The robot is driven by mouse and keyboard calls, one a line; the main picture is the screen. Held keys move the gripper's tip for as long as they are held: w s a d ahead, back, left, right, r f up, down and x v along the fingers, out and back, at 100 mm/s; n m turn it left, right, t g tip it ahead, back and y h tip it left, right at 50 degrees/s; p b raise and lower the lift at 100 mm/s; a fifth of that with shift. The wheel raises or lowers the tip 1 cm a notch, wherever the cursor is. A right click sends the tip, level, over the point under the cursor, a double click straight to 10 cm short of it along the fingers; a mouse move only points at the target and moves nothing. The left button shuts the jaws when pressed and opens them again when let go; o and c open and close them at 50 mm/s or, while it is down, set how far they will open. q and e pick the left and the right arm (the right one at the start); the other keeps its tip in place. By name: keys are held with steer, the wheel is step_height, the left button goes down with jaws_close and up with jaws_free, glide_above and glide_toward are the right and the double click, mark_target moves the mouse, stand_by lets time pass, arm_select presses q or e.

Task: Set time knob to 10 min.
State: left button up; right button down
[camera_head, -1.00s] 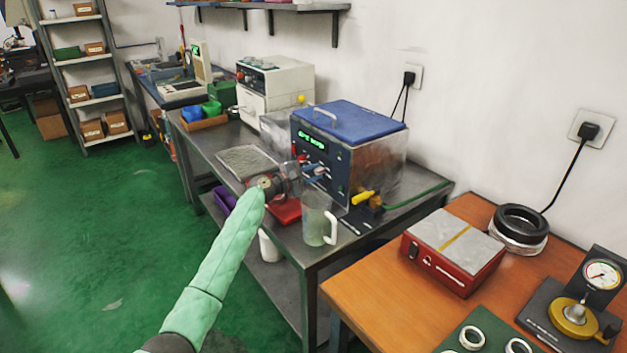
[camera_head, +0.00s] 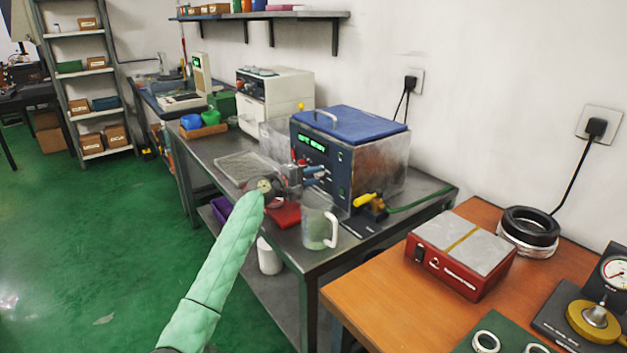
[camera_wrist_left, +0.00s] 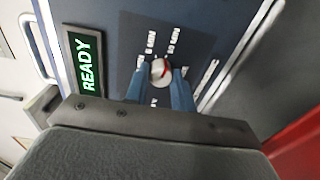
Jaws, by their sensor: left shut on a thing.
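The ultrasonic-cleaner-like machine (camera_head: 362,165) with a blue lid stands on the dark metal table, its dark control panel facing my arm. In the left wrist view its display (camera_wrist_left: 87,72) reads READY in green. The time knob (camera_wrist_left: 160,71) is a small round pale knob with a red mark, ringed by white minute labels. Labels near it are tilted and partly hidden, so the exact setting cannot be read. My left gripper (camera_wrist_left: 160,88) has its blue fingers on both sides of the knob, shut on it. The left gripper also shows in the head view (camera_head: 314,176). My right gripper is out of view.
A clear mug (camera_head: 318,228) stands at the table's front edge, beside a red tray (camera_head: 287,215). A mesh tray (camera_head: 245,167) lies to the left. A yellow-handled valve (camera_head: 368,201) with a green hose is at the machine's right.

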arm_select(q)
steer(key=shift+f, duration=0.15)
steer(key=o, duration=1)
steer(key=shift+a, duration=0.1)
steer(key=v, duration=0.7)
steer(key=shift+s+a, duration=0.2)
steer(key=shift+s, duration=0.05)
